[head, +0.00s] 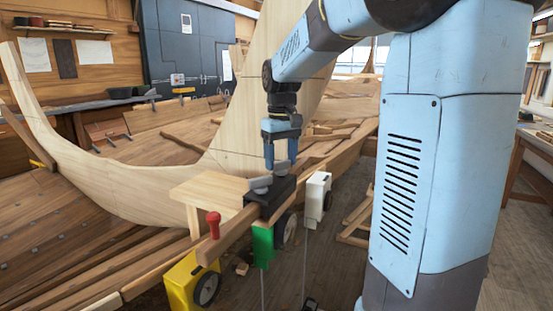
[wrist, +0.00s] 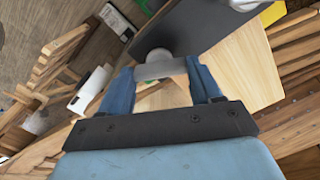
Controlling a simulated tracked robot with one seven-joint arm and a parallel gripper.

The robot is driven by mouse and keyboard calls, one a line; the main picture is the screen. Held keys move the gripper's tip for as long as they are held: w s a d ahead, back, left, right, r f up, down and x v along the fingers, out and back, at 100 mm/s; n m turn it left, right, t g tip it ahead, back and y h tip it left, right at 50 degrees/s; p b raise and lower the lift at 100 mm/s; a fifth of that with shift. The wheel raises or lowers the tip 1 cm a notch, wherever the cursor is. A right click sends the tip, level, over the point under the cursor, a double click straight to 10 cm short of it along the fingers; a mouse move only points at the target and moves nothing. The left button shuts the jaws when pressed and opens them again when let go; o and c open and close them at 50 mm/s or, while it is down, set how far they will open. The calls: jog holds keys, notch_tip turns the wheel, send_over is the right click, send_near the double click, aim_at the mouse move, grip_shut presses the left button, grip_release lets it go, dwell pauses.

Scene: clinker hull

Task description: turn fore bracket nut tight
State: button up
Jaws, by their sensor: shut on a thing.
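My gripper (head: 280,163) points down at the black bracket (head: 277,196) on the timber rail beside the hull. Its two blue fingers are shut on a grey nut with a bar-like wing (head: 281,170), at the top of the bracket. In the wrist view my gripper (wrist: 160,84) has the grey nut (wrist: 158,70) between its fingertips, its wing reaching across. The black bracket (wrist: 178,28) lies behind it. A second grey nut (head: 260,184) sits beside the held one, outside the fingers; it shows at the top edge of the wrist view (wrist: 245,4). How far the nut is threaded is hidden.
A pale wooden board (head: 212,188) lies left of the bracket. A red handle (head: 213,223) stands on the rail. Yellow (head: 180,282), green (head: 263,243) and white (head: 318,192) blocks hang along it. The curved pale stem (head: 120,185) rises behind.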

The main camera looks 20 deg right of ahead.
aim_at(282, 162)
dwell(0.4)
jog(key=o, duration=1.1)
jog(key=shift+c, duration=0.2)
notch_tip(282, 162, up, 14)
jog(key=shift+f, duration=0.15)
jog(key=shift+s, duration=0.15)
jog(key=s+f+m+t, duration=0.1)
jog(key=s+f+t, duration=0.1)
jog(key=s+f, duration=0.5)
jog(key=s+a+f+m+t, duration=0.1)
jog(key=s+f+t, duration=0.2)
jog(key=s+f, duration=0.4)
jog(key=shift+s+f+m+t, duration=0.3)
jog(key=shift+s+f, duration=0.05)
jog(key=shift+s, duration=4.1)
